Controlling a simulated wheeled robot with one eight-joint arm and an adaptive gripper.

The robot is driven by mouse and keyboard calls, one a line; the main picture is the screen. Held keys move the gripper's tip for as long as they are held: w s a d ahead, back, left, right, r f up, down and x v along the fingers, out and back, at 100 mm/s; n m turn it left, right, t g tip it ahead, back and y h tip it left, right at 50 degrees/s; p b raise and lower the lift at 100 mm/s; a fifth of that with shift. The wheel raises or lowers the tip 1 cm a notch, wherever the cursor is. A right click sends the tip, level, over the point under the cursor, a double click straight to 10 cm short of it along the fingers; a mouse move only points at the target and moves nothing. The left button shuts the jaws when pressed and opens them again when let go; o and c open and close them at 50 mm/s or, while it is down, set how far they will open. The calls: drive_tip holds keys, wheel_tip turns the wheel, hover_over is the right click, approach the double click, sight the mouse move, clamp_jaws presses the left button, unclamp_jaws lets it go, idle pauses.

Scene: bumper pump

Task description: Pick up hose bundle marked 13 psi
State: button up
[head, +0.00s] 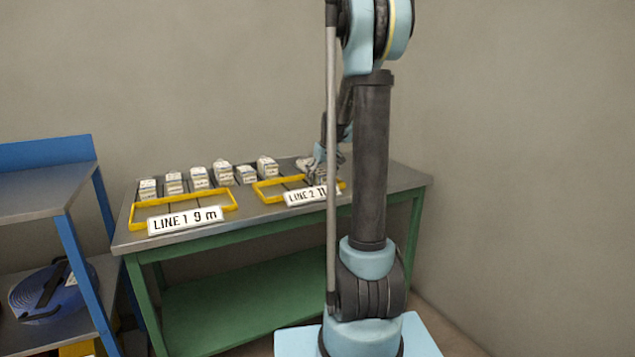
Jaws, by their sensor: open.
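Several small pale blocks with labels, possibly the hose bundles, stand in a row along the back of the green-legged table (395,178). One of them is the block (223,173) near the middle of the row. Their markings are too small to read, so I cannot tell which is marked 13 psi. My gripper (318,172) is open over the right part of the table, by the yellow frame with the LINE 2 sign. A pale block (303,163) shows just beside it. My arm hides part of that area.
A yellow frame (133,216) with a sign reading LINE 1 9 m (186,220) lies at the left front. The LINE 2 sign (303,196) is partly hidden by my arm. A blue shelf (45,190) at left holds a blue coil (50,292). Walls stand behind and right.

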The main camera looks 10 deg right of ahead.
drive_tip(key=shift+s+a+r, duration=0.1)
drive_tip(key=shift+a+r, duration=0.05)
drive_tip(key=c, duration=1.3)
drive_tip(key=shift+d, duration=0.2)
drive_tip(key=shift+c, duration=0.8)
drive_tip(key=shift+d, duration=0.2)
drive_tip(key=shift+f, duration=0.2)
drive_tip(key=shift+a, duration=0.2)
drive_tip(key=shift+r, duration=0.1)
